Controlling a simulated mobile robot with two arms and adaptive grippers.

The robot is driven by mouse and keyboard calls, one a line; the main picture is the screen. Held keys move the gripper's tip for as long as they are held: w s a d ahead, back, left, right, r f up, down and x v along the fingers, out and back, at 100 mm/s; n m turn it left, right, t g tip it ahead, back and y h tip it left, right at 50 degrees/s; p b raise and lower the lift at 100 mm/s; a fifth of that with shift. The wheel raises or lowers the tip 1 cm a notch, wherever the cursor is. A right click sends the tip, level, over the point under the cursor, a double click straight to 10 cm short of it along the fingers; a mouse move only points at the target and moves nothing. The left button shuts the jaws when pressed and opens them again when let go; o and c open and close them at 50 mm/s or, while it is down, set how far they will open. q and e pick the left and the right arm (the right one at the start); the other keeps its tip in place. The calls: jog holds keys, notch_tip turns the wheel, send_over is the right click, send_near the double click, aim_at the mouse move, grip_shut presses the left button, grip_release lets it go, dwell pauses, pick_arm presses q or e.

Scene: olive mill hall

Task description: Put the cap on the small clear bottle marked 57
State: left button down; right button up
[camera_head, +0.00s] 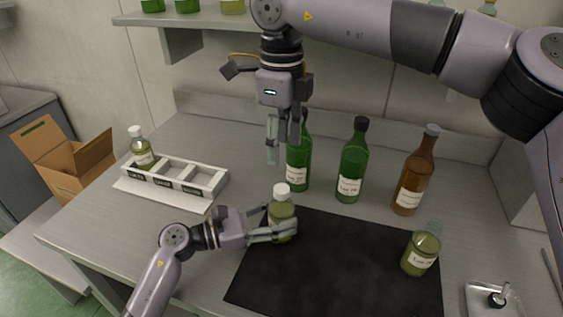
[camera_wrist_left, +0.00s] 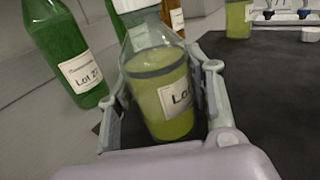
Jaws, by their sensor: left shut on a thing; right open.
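My left gripper (camera_head: 284,231) is shut on a small clear bottle (camera_head: 281,220) of yellow-green liquid at the mat's back left corner. The bottle also shows between the fingers in the left wrist view (camera_wrist_left: 162,95); its label is partly hidden and its number is not readable. A white cap (camera_head: 282,191) shows on its top; I cannot tell how tightly it sits. My right gripper (camera_head: 272,150) is open and empty, pointing down above and slightly left of that cap. Another small clear bottle (camera_head: 420,252), with no cap visible, is on the mat's right; its number is too small to read.
A black mat (camera_head: 330,270) covers the front middle. Two green bottles (camera_head: 352,165) and an amber bottle (camera_head: 411,180) stand behind it. A white divided rack (camera_head: 178,178) and a white-capped bottle (camera_head: 142,150) are at left. A metal tray (camera_head: 480,300) holds a dark-based fitting.

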jog(key=shift+r, duration=0.8)
pick_arm(q)
jog(key=c, duration=0.7)
grip_release()
jog(key=v, duration=1.2)
